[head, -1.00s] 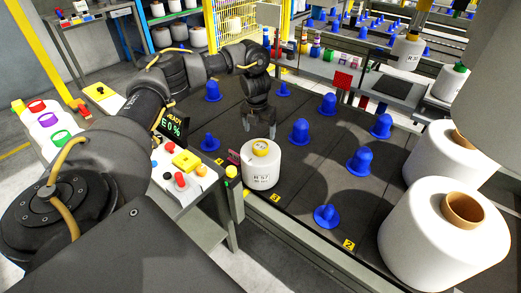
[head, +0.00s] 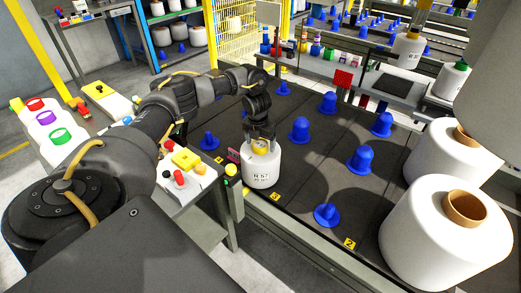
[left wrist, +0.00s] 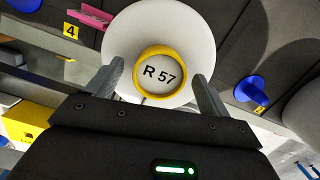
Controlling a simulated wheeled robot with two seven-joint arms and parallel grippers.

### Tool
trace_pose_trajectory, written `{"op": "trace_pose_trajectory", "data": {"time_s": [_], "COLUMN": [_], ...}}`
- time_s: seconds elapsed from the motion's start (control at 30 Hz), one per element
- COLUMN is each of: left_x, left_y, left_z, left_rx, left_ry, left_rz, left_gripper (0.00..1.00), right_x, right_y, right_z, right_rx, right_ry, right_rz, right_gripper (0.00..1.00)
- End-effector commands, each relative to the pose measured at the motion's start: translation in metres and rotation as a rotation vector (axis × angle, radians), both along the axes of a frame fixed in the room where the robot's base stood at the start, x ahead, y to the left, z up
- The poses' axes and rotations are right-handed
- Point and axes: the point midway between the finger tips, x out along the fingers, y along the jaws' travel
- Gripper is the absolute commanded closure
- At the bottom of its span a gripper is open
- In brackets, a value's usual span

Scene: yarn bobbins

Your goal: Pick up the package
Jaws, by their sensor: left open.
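A white yarn bobbin (head: 261,170) with a yellow-rimmed top marked R 57 stands upright on the dark table, near its front edge. It looks like the package. My left gripper (head: 262,138) is right above it, pointing down, with its fingers at the bobbin's top. In the left wrist view the gripper (left wrist: 160,85) is open, one finger on each side of the bobbin's yellow ring (left wrist: 160,75). I cannot tell whether the fingers touch it. My right gripper is not in view.
Blue pegs (head: 299,130) stand on the dark table (head: 310,185) around the bobbin. Large white bobbins (head: 445,235) stand at the right. A control panel with buttons (head: 187,160) is close on the left. A rail with coloured items runs behind.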

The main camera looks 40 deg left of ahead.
Motion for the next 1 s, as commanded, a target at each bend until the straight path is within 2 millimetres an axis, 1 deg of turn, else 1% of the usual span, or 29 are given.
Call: {"op": "trace_pose_trajectory", "data": {"time_s": [0.07,0.4,0.67,0.7,1.0], "left_x": [0.000,0.000,0.000,0.000,0.001], "left_y": [0.000,0.000,0.000,0.000,0.000], "left_z": [0.000,0.000,0.001,0.001,0.003], "left_rx": [0.000,0.000,0.000,0.000,-0.001], "left_ry": [0.000,0.000,0.000,0.000,-0.005], "left_rz": [0.000,0.000,0.001,0.001,0.001], "left_gripper": [0.19,0.64,0.98,1.00,1.00], "right_x": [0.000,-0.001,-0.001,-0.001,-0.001], "right_y": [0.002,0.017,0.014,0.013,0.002], "right_z": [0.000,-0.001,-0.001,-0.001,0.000], "right_rx": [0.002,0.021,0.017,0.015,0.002], "right_ry": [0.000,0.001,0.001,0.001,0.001], "right_rz": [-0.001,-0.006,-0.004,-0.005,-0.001], "right_gripper": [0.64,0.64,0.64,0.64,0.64]}}
